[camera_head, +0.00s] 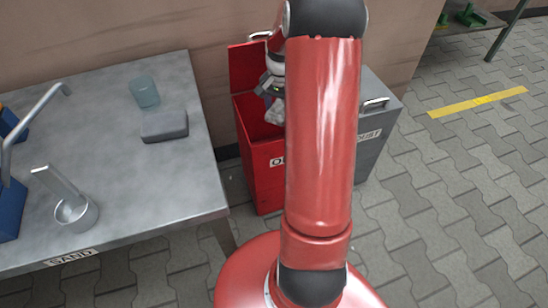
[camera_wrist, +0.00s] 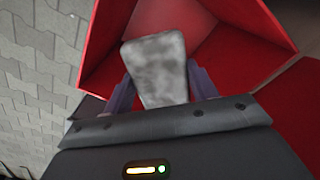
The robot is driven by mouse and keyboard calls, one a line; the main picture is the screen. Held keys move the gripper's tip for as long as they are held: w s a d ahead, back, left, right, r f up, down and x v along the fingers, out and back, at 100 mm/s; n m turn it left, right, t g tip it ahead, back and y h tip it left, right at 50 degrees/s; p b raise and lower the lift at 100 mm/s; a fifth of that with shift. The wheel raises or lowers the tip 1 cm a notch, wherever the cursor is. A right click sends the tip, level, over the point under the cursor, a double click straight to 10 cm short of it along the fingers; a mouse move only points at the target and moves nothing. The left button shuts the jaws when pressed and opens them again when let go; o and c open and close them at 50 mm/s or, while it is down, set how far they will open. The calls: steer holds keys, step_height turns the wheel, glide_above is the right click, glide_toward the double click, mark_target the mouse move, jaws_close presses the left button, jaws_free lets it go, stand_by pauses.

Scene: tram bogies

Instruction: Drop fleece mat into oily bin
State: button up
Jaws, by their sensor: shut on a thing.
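The fleece mat (camera_wrist: 157,68) is a mottled grey piece, held between the two fingers of my gripper (camera_wrist: 158,92). In the head view the mat (camera_head: 274,112) shows as a small grey lump under my gripper (camera_head: 270,88), partly hidden by my arm. The oily bin (camera_head: 262,165) is red, with its lid (camera_head: 247,68) raised at the back and its label mostly hidden by my arm. The mat hangs over the open mouth of the bin. In the wrist view the red bin walls (camera_wrist: 104,50) surround the mat.
A grey bin (camera_head: 376,140) with a label ending in DUST stands just right of the red one. A metal table (camera_head: 110,190) at the left holds a grey block (camera_head: 164,126), a bluish cup (camera_head: 144,91) and a metal pot (camera_head: 76,214). Paved floor lies free at the right.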

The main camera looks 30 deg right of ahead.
steer(key=shift+f, duration=0.4)
steer(key=o, duration=1.1)
steer(key=shift+r, duration=0.1)
step_height(320, 180, up, 8)
steer(key=shift+f, duration=0.15)
